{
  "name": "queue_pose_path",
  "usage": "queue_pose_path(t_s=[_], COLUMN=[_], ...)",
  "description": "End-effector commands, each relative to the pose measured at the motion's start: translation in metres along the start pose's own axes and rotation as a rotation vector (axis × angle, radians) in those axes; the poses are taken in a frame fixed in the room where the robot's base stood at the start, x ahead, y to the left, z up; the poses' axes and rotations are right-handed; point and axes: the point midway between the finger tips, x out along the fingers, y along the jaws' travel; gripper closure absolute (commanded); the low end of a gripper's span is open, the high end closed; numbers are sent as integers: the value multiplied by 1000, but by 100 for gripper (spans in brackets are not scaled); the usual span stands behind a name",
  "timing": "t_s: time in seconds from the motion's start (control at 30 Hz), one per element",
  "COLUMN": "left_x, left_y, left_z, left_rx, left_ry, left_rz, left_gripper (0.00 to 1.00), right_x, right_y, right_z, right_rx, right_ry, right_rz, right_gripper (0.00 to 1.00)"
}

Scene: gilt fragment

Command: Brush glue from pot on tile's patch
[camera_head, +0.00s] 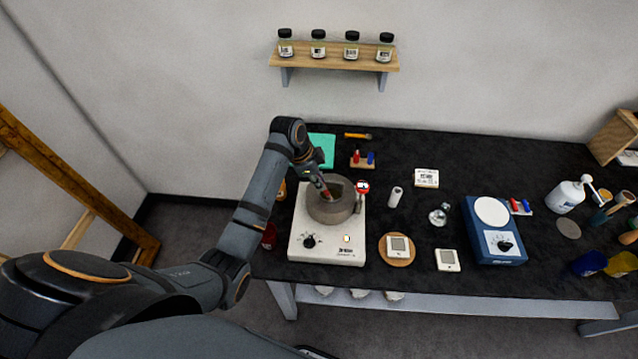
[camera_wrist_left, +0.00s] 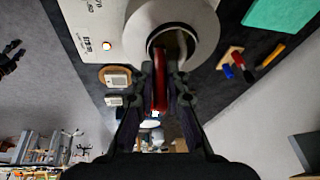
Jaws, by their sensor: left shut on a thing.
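A grey round pot (camera_head: 330,210) sits on a white hotplate (camera_head: 300,222); its open top also shows in the left wrist view (camera_wrist_left: 196,17). My left gripper (camera_head: 322,187) is over the pot, shut on a red handle (camera_wrist_left: 160,82), which looks like the brush. The handle points down at the pot's opening; its lower end is hidden. A pale square tile (camera_head: 398,244) with a grey patch lies on a round wooden disc (camera_head: 386,258), right of the hotplate. A similar tile (camera_head: 447,260) lies farther right. My right gripper is not in view.
A dial gauge or thermometer (camera_head: 363,187) stands beside the pot. A small rack with red and blue items (camera_head: 362,160) is behind. A blue device with a white round plate (camera_head: 494,230) stands to the right. Dark tabletop is clear between the tiles and the white cylinder (camera_head: 395,197).

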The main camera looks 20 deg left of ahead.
Motion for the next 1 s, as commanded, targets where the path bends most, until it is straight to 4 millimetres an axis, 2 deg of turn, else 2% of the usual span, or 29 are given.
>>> queue_pose_path(t_s=[0.5,1.0], left_x=[-46,-51], left_y=[-6,-6], left_z=[-16,-17], left_rx=[1,1], left_ry=[1,1], left_rz=[-3,-2], left_gripper=[100,100], right_x=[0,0], right_y=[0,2], right_z=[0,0], right_rx=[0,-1], right_ry=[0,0], right_rz=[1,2], right_gripper=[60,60])
